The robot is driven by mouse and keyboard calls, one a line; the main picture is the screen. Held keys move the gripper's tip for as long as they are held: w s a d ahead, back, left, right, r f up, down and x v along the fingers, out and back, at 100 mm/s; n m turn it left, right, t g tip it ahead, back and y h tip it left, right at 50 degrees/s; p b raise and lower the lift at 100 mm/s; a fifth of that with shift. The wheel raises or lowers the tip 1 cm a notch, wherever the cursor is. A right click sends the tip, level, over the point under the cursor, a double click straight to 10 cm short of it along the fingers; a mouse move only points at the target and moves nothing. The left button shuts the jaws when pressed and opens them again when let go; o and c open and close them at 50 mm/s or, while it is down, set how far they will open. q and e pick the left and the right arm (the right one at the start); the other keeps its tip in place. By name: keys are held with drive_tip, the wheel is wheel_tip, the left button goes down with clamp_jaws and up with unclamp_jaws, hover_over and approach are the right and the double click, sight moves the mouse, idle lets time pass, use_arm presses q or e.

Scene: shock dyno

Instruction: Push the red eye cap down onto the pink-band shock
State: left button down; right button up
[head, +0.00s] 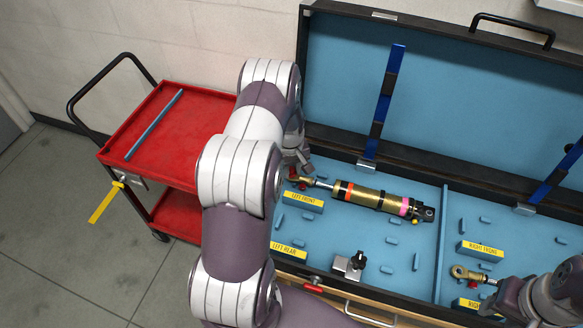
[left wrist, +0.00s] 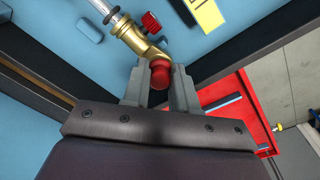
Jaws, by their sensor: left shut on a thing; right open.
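The pink-band shock (head: 372,197) lies in the blue case tray, a gold body with a pink band at right and an orange band at left. Its gold eye end also shows in the left wrist view (left wrist: 130,35). My left gripper (head: 300,172) is at this eye end. In the left wrist view its fingers (left wrist: 158,85) are shut on the red eye cap (left wrist: 160,78), which meets the gold eye. I cannot tell how deeply the cap is seated. My right gripper (head: 497,308) is at the lower right, its fingers largely hidden.
A second shock's gold eye (head: 460,272) shows in the right compartment beside my right arm. A small black-and-silver clamp (head: 350,264) stands in front of the shock. The open case lid (head: 450,95) rises behind. A red cart (head: 170,140) stands at left.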

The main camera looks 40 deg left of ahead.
use_arm(q)
drive_tip(key=shift+f, duration=0.2)
idle(0.3)
drive_tip(key=c, duration=0.8)
unclamp_jaws()
drive_tip(key=shift+r, duration=0.1)
drive_tip(key=shift+r, duration=0.35)
wheel_tip(320, 180, up, 12)
drive_tip(key=b, duration=0.2)
drive_tip(key=shift+s, duration=0.4)
drive_tip(key=shift+d+f, duration=0.1)
